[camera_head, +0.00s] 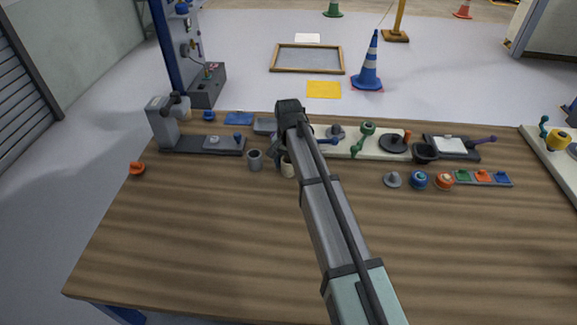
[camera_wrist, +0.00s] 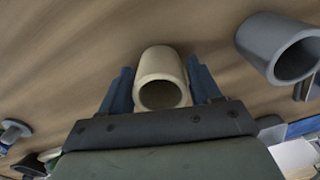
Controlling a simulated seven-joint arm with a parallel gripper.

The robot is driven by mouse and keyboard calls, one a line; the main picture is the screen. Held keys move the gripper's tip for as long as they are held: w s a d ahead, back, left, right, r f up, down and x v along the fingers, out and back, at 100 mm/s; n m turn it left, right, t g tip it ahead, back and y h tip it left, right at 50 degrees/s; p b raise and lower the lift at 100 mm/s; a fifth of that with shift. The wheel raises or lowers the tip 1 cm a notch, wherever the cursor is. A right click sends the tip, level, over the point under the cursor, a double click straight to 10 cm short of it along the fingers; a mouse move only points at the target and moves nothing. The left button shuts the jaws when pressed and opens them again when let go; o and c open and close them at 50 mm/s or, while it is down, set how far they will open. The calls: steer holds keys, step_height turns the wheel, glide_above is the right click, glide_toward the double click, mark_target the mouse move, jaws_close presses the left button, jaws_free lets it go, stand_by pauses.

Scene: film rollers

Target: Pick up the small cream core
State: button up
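The small cream core (camera_wrist: 160,65) is a short hollow tube with its open end towards my wrist camera. In the head view the cream core (camera_head: 288,171) is upright on the wooden table, just below the end of my arm and partly hidden by it. My gripper (camera_wrist: 161,72) has one blue finger on each side of the core, very close to its walls. I cannot tell whether the fingers press on it or a thin gap is left. In the head view my gripper (camera_head: 278,149) is mostly hidden behind the arm.
A larger grey core (camera_head: 255,160) stands close to the left of the cream core; it also shows in the wrist view (camera_wrist: 280,48). A row of fixtures and a pale board (camera_head: 350,150) lies behind. The table's front half (camera_head: 200,235) is clear.

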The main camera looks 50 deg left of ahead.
steer(key=c, duration=0.7)
steer(key=shift+r, duration=0.1)
step_height(320, 180, up, 8)
steer(key=shift+m, duration=0.7)
steer(key=w+r, duration=0.1)
steer(key=w, duration=0.7)
steer(key=w+a+r, duration=0.1)
steer(key=w, duration=0.6)
steer(key=w+r, duration=0.1)
steer(key=w, duration=0.7)
steer(key=shift+w+a+r, duration=0.15)
steer(key=shift+w, duration=0.2)
steer(key=shift+w+a+n, duration=0.2)
steer(key=shift+n, duration=0.1)
steer(key=shift+s+n, duration=0.1)
steer(key=shift+n, duration=0.3)
